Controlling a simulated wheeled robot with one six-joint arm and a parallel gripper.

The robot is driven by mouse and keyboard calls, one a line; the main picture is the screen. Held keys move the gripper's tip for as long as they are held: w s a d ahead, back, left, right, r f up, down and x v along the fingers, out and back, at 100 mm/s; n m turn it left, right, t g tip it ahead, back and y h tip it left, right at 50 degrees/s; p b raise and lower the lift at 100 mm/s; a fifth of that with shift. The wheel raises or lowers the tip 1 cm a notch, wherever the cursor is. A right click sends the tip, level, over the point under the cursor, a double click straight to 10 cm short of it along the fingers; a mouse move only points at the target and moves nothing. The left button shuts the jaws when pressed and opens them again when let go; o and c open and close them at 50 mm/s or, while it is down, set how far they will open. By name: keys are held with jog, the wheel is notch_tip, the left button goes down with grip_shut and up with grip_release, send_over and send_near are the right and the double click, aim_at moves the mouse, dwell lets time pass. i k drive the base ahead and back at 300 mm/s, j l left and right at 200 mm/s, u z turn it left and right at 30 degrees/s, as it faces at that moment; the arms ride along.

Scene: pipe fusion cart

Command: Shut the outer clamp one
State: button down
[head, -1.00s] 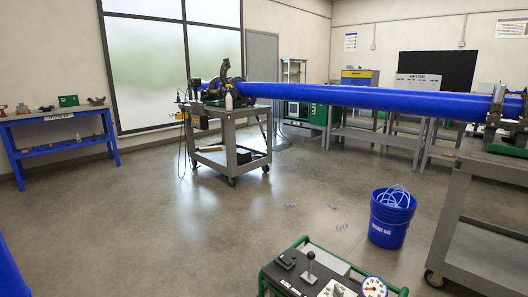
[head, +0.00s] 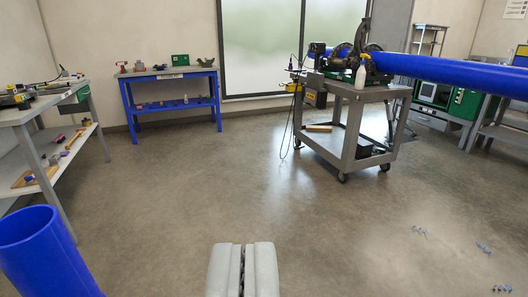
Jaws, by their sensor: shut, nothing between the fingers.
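The fusion machine (head: 352,66) with its dark clamps stands on a grey cart (head: 345,128) at the upper right of the head view. One dark clamp arm sticks up above it. The outer clamp one cannot be told apart from the other clamps at this distance. A long blue pipe (head: 450,74) runs from the machine to the right edge. My gripper (head: 244,252) is at the bottom middle, shut and empty, over open floor and well short of the cart.
A grey workbench (head: 45,115) with tools stands at the left, and a blue table (head: 170,92) by the wall. Small clear scraps (head: 483,247) lie on the floor at the right. The middle floor is free.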

aim_at(364, 28)
jog(key=i+z, duration=0.1)
jog(key=i, duration=0.5)
jog(key=i+j+z, duration=0.1)
jog(key=i, duration=0.5)
jog(key=i+j+z, duration=0.1)
jog(key=i, duration=0.5)
jog(key=i+l+z, duration=0.1)
jog(key=i+z, duration=0.25)
jog(key=i, duration=0.35)
jog(key=i+z, duration=0.3)
jog(key=i, duration=0.4)
jog(key=i+j+z, duration=0.35)
jog(key=i, duration=0.3)
jog(key=i+l, duration=0.15)
jog(key=i, duration=0.35)
jog(key=i+l+u, duration=0.15)
jog(key=i, duration=0.3)
jog(key=i+l, duration=0.15)
jog(key=i, duration=0.35)
